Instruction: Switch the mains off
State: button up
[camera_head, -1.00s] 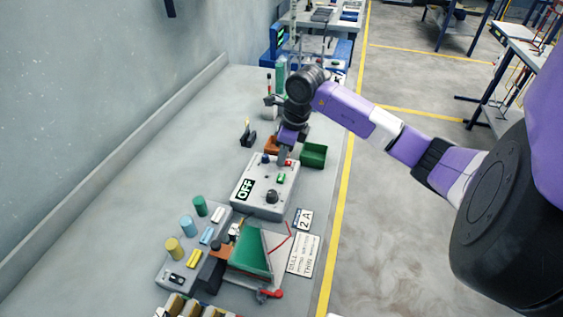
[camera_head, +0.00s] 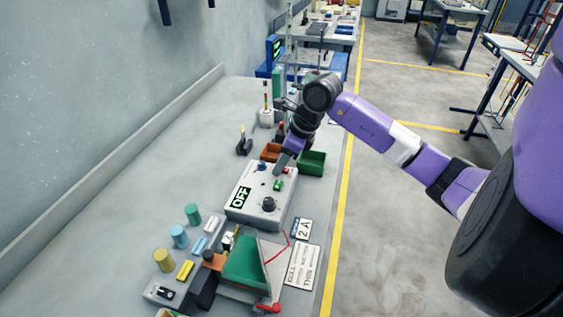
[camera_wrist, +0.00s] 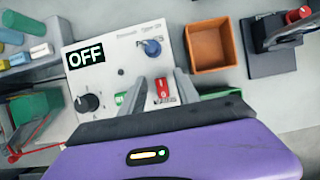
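The power supply box (camera_head: 252,212) is white and sits on the bench; its display reads OFF, and it also shows in the wrist view (camera_wrist: 112,58). In the wrist view a red rocker switch (camera_wrist: 163,88) is near its front right corner. A green switch (camera_wrist: 120,98), a black knob (camera_wrist: 89,102) and a blue knob (camera_wrist: 152,47) are on the same face. My gripper (camera_wrist: 158,76) is open, its fingers on either side of the red switch. Whether a finger touches it I cannot tell. In the head view my gripper (camera_head: 281,164) is over the box's far right corner and hides the red switch.
An orange bin (camera_wrist: 208,47) and a green bin (camera_head: 312,163) stand just beyond the box. A black stand with a red knob (camera_wrist: 299,15) is farther right in the wrist view. Coloured cylinders (camera_head: 178,236) and a green wedge (camera_head: 243,262) crowd the near side. Bench to the left is clear.

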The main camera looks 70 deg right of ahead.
jog(key=b+v, duration=0.1)
jog(key=v, duration=0.6)
jog(key=shift+s+r, duration=0.2)
jog(key=shift+r, duration=0.15)
dwell(0.5)
